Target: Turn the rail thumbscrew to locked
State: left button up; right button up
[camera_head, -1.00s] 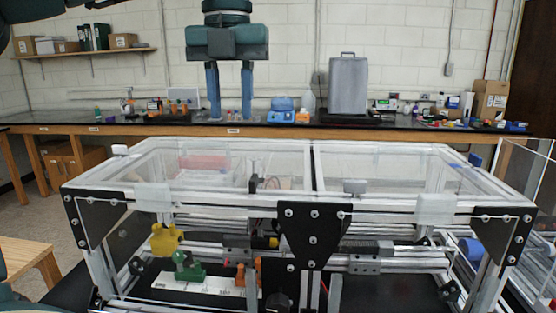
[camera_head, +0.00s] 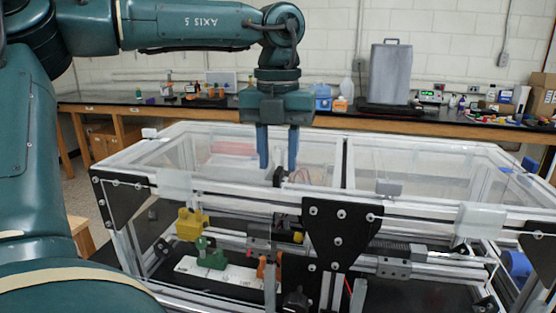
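My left gripper (camera_head: 278,150) hangs pointing down over the clear-topped extrusion frame (camera_head: 240,199). Its two blue fingers are apart with nothing held between them. A small dark knob-like part (camera_head: 280,177) stands at the front top rail, just below the fingertips in the picture. It may be the rail thumbscrew, but its locked or unlocked setting cannot be read. I cannot tell whether the fingers touch it; they look apart from it. Another black knob (camera_head: 296,301) shows low at the front, cut by the picture edge. My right gripper is not in view.
A yellow part (camera_head: 192,224), a green part (camera_head: 210,254) and a white labelled strip (camera_head: 228,277) are inside the frame's front. A black bracket plate (camera_head: 341,232) is right of the knobs. A bench (camera_head: 440,122) with a grey case (camera_head: 389,74) stands behind.

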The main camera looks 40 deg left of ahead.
pick_arm(q)
jog(key=shift+f, duration=0.85)
jog(key=shift+c, duration=0.3)
grip_shut()
